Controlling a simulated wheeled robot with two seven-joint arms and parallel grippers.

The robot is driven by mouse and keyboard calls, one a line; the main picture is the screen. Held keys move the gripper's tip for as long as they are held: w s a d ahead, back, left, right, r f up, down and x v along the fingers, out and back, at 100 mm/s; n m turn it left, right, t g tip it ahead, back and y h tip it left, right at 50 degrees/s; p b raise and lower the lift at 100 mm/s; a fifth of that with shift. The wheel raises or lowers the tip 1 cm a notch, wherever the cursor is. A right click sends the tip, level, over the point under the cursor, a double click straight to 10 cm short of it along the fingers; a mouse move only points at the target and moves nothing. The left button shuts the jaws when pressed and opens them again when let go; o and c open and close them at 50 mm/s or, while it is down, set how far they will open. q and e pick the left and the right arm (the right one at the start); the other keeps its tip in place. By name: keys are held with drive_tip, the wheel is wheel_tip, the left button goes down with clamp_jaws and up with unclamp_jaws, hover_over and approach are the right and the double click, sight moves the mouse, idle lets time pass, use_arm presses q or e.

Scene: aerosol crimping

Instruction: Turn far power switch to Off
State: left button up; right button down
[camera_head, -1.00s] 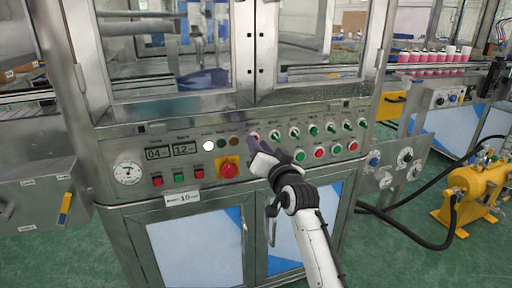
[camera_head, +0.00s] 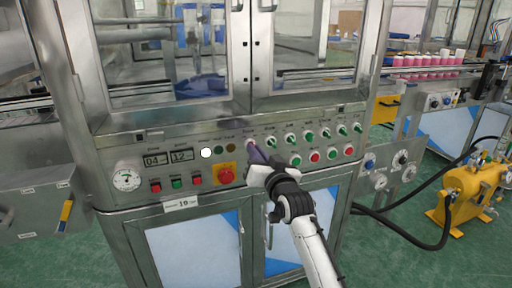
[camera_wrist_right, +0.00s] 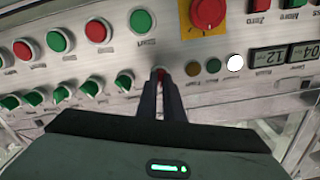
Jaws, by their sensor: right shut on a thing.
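The power switch is a small red knob (camera_wrist_right: 160,75) at the left end of the upper row of selector switches. In the head view it is at the panel (camera_head: 252,144), partly covered by my gripper. My right gripper (camera_head: 256,154) is at the panel, with its fingers on this knob. In the right wrist view its two dark fingers (camera_wrist_right: 160,84) are closed together around the red knob, which shows only between the tips. The knob's exact angle cannot be read. My left gripper is not in view.
A green-knobbed switch row (camera_head: 307,136) runs right of the gripper. Below it are red and green push buttons (camera_head: 315,156). A red emergency stop on yellow (camera_head: 225,175) lies to the lower left. A white lit lamp (camera_head: 206,153) and gauge (camera_head: 126,180) are further left.

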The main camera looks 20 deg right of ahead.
drive_tip(key=n+p, duration=0.5)
drive_tip(key=n, duration=0.4)
drive_tip(key=shift+r+n, duration=0.1)
drive_tip(key=shift+n, duration=0.2)
drive_tip(key=shift+p, duration=0.3)
drive_tip(key=c, duration=1.9)
unclamp_jaws()
